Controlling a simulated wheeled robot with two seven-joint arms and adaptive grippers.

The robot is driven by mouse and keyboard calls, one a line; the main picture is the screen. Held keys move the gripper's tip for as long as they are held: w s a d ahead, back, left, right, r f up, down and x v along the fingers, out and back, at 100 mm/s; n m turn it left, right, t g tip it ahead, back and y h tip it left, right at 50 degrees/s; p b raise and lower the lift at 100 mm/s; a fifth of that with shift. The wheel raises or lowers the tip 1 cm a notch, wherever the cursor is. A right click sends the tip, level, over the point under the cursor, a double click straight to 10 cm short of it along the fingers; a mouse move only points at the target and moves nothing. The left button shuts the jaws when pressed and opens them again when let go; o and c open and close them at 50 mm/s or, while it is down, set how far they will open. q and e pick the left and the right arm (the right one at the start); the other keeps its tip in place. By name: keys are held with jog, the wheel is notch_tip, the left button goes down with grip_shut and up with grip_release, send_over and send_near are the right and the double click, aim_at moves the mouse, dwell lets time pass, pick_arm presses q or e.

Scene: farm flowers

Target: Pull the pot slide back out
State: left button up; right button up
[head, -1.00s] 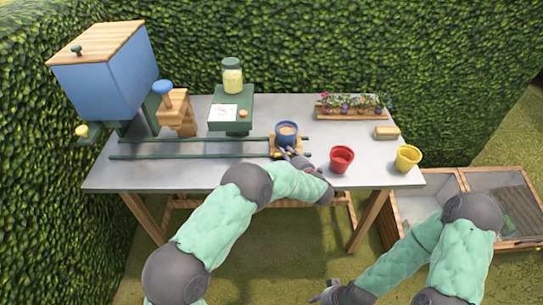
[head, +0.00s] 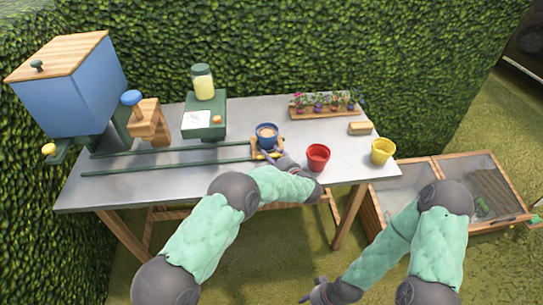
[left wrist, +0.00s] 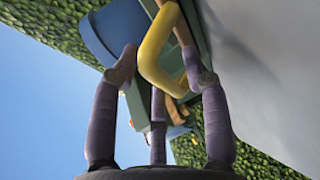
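The pot slide (head: 256,155) is a small wooden carriage at the right end of two green rails (head: 165,169) on the table. A blue pot (head: 267,142) with brown filling stands upright on it. My left gripper (head: 273,156) is at the slide's front right side. In the left wrist view, its purple fingers (left wrist: 160,62) lie on both sides of the slide's bent yellow handle (left wrist: 150,62) and look closed on it. The blue pot (left wrist: 113,32) shows behind the fingers. My right gripper (head: 311,291) hangs empty below the table front, its fingers apart.
A red pot (head: 318,157) stands close right of my left gripper, a yellow pot (head: 381,151) further right. A flower planter (head: 325,113) is behind. A blue hopper (head: 75,95) and green stand (head: 204,128) are at left. The rails left of the slide are clear.

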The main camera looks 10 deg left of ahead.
pick_arm(q)
jog(key=shift+s, duration=0.1)
jog(key=v, duration=1.2)
